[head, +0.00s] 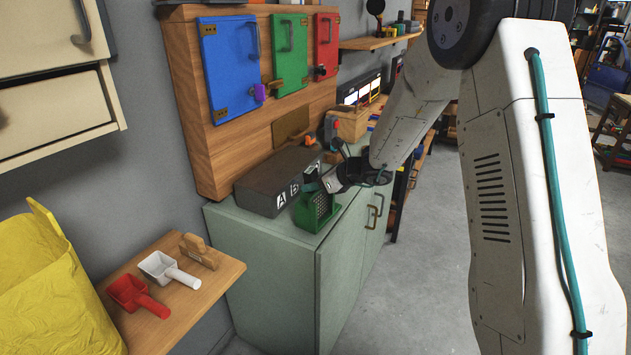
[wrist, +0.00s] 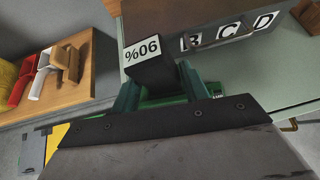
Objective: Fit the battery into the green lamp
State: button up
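The green lamp (head: 315,212) stands on the front part of the pale green cabinet, beside a dark box. My gripper (head: 332,181) is right at the top of the lamp.
A dark box with white letter labels (head: 268,186) stands behind the lamp. Blue (head: 230,70), green (head: 290,55) and red (head: 327,47) doors hang on a wooden panel. A wooden shelf (head: 215,278) at left holds red and white scoops. Floor at right is partly clear.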

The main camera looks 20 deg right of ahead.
jog(key=shift+o, duration=0.6)
jog(key=shift+w+r, duration=0.1)
jog(key=shift+r, duration=0.05)
jog(key=shift+r, duration=0.1)
jog(key=shift+d+r, duration=0.2)
jog(key=v, duration=1.1)
jog(key=shift+s, duration=0.3)
